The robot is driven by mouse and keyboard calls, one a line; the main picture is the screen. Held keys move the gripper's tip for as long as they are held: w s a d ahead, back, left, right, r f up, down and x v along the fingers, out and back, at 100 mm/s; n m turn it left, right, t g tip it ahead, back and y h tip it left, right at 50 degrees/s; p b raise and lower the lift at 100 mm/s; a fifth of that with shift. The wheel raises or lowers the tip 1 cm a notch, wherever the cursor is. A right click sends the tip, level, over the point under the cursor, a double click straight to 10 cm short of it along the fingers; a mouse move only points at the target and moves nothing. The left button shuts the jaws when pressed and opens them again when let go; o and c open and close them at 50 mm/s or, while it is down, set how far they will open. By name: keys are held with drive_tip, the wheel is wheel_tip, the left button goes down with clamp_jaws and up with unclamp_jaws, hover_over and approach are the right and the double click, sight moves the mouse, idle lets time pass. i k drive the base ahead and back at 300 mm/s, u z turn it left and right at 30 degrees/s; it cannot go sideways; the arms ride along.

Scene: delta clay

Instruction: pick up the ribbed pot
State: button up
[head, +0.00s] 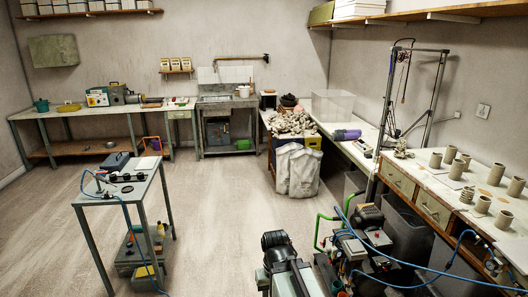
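Several grey-brown clay pots stand upright on the long bench along the right wall. One pot (467,195) near the bench's front edge seems to have ribbed sides, but it is too small to be sure it is the ribbed pot. Plainer-looking pots stand behind it and to its right, including one nearby (482,204). I cannot make out any gripper fingers. A dark jointed part at the bottom centre may be mine. Nothing is seen touching the pots.
The right bench (407,168) has drawers below its top. Machines with green and blue hoses (352,247) stand on the floor before it. A small metal table (125,190) is at left. White sacks (297,170) stand at centre back. The middle floor (215,215) is clear.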

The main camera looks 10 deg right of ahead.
sight(464, 198)
drive_tip(key=i, duration=3.7)
drive_tip(key=z, duration=1.9)
